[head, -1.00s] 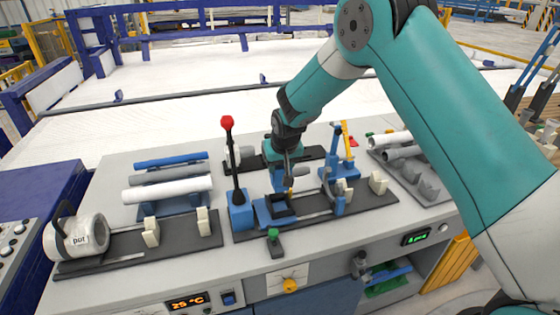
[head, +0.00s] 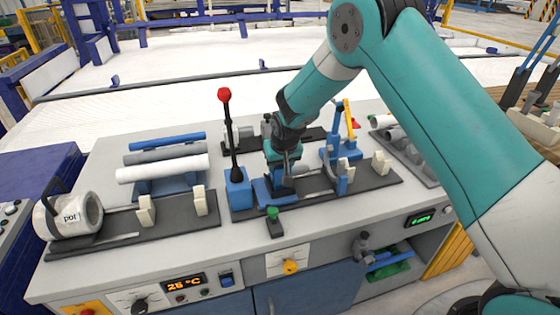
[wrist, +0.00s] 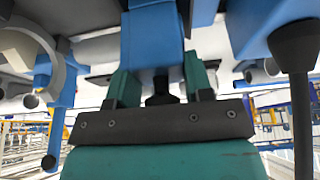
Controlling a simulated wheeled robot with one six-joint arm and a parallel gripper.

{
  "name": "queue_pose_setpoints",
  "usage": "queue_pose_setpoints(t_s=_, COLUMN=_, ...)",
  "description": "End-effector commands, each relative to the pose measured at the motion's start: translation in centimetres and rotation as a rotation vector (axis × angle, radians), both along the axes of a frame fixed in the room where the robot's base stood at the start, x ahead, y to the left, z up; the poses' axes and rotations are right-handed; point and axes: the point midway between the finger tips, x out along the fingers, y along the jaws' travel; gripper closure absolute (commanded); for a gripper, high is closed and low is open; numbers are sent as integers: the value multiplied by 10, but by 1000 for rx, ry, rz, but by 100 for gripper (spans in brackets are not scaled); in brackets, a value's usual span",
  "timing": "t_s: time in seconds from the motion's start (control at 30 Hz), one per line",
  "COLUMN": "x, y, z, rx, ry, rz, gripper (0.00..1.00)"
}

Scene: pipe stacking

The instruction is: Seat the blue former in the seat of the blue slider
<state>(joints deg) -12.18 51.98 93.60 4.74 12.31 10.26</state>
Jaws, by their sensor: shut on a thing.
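The blue slider (head: 262,191) sits on the dark rail of the middle fixture on the bench. My gripper (head: 284,168) points down over the slider's right side, very close above or at its seat. In the wrist view my gripper (wrist: 157,72) has its green fingers on both sides of a blue block (wrist: 154,35), which looks like the blue former. The fingers are shut on it. The seat is mostly hidden behind the gripper in the head view, so I cannot tell whether the former touches it.
A red-knobbed lever (head: 225,96) on a blue base stands just left of my gripper. A blue clamp with a yellow handle (head: 349,118) stands behind right. A green knob (head: 272,213) is in front.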

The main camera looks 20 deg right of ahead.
Motion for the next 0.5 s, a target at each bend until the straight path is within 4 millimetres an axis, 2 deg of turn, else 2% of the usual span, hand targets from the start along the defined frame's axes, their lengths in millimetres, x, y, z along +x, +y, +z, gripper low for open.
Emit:
queue_pose_setpoints(t_s=0.13, x=1, y=0, z=-8, rx=0, ry=-3, rz=0, gripper=94)
queue_pose_setpoints(t_s=0.47, x=1, y=0, z=-8, rx=0, ry=-3, rz=0, gripper=94)
queue_pose_setpoints(t_s=0.5, x=1, y=0, z=-8, rx=0, ry=-3, rz=0, gripper=47)
